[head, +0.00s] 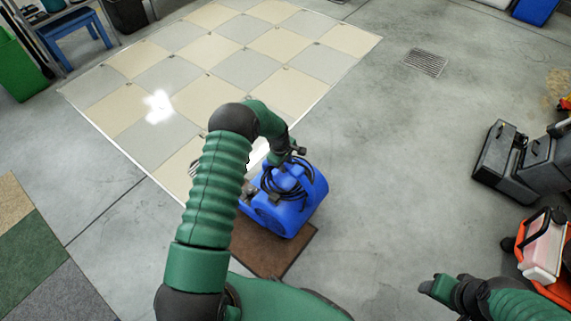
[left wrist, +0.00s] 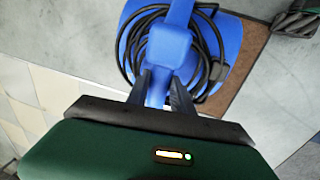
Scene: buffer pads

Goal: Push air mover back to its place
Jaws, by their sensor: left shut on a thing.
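The blue air mover (head: 291,209) stands in the middle of the head view, with a black cord coiled on its top. It rests at least partly over a brown mat (head: 270,250). My left gripper (head: 287,158) reaches over its top from the left. In the left wrist view my left gripper (left wrist: 157,88) is shut on the blue handle of the air mover (left wrist: 178,50), with the black cord looped around it. My right gripper (head: 440,287) is at the lower right, over bare floor and away from the air mover; its fingers are too small to read.
A checkered tile floor patch (head: 215,75) lies beyond the air mover. Black cases (head: 520,165) and an orange-framed item (head: 548,245) stand at the right. Carpet strips (head: 40,250) lie at the left. Grey concrete (head: 400,160) right of the air mover is clear.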

